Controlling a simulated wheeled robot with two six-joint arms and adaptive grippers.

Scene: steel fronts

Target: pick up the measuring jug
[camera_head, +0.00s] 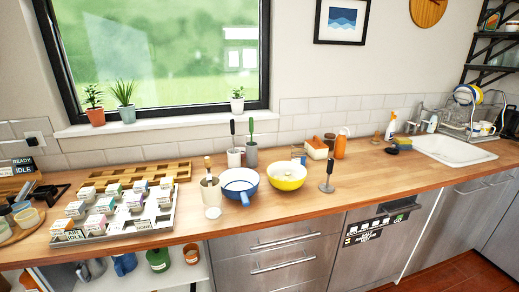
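I cannot pick out the measuring jug with certainty. A blue jug-like vessel (125,264) stands on the open shelf below the counter at the lower left, partly in shade under the worktop. A white and blue bowl (239,186) with a blue handle at its front sits on the counter, beside a yellow bowl (287,177). Neither of my grippers shows in the head view.
A tray of several small labelled boxes (85,232) covers the left counter. Utensil pots, an orange bottle (341,146) and a sink (455,149) stand further along. A green container (158,260) shares the shelf. The right front counter (390,180) is clear.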

